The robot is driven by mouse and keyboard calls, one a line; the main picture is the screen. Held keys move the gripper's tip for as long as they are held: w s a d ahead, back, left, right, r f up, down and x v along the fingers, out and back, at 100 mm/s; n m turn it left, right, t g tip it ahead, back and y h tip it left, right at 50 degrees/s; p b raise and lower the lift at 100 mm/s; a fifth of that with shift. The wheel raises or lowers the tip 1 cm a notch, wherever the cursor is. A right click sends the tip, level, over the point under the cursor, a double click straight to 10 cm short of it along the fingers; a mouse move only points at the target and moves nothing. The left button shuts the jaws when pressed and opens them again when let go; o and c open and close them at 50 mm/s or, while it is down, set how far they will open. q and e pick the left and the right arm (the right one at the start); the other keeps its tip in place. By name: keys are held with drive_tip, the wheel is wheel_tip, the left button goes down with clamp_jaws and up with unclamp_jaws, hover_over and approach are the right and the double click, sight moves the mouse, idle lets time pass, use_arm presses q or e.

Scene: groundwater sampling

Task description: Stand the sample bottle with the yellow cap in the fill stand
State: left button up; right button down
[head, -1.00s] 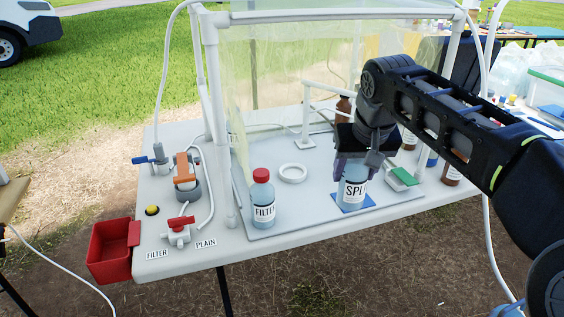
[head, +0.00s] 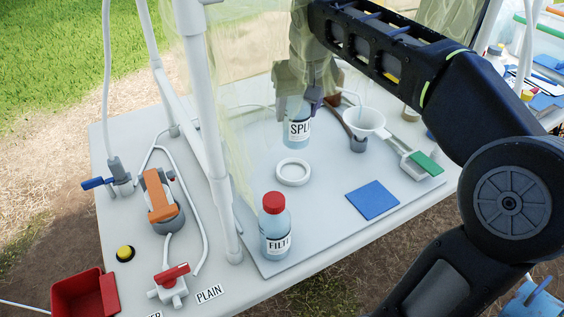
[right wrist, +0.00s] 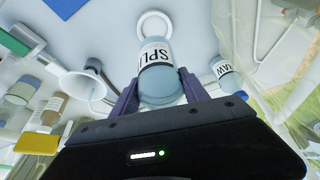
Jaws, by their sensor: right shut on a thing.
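My right gripper (head: 301,95) is shut on the upper part of a clear bottle (head: 297,131) with pale blue contents and a label starting "SPL". The bottle looks upright in the head view; its cap is hidden by the gripper, so I cannot see its colour. The bottle (right wrist: 160,84) also shows between the fingers (right wrist: 158,92) in the right wrist view. A white ring (head: 281,177), possibly the fill stand, lies on the grey board just in front of the bottle. It also shows in the right wrist view (right wrist: 140,22). My left gripper is not in view.
A red-capped "FILT" bottle (head: 275,232) stands at the board's front left. A bare blue square (head: 372,200) lies right of the ring. A white funnel (head: 364,122) and green-ended tool (head: 426,163) are farther right. A white frame post (head: 217,150) rises at left.

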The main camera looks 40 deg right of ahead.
sight(294, 144)
drive_tip(key=shift+w, duration=0.35)
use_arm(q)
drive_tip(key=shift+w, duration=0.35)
use_arm(e)
drive_tip(key=shift+r, duration=0.1)
use_arm(q)
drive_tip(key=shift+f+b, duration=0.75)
drive_tip(key=shift+b, duration=0.05)
use_arm(e)
drive_tip(key=shift+f, duration=3.15)
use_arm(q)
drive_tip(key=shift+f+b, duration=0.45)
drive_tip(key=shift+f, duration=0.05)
use_arm(e)
drive_tip(key=shift+f, duration=1.9)
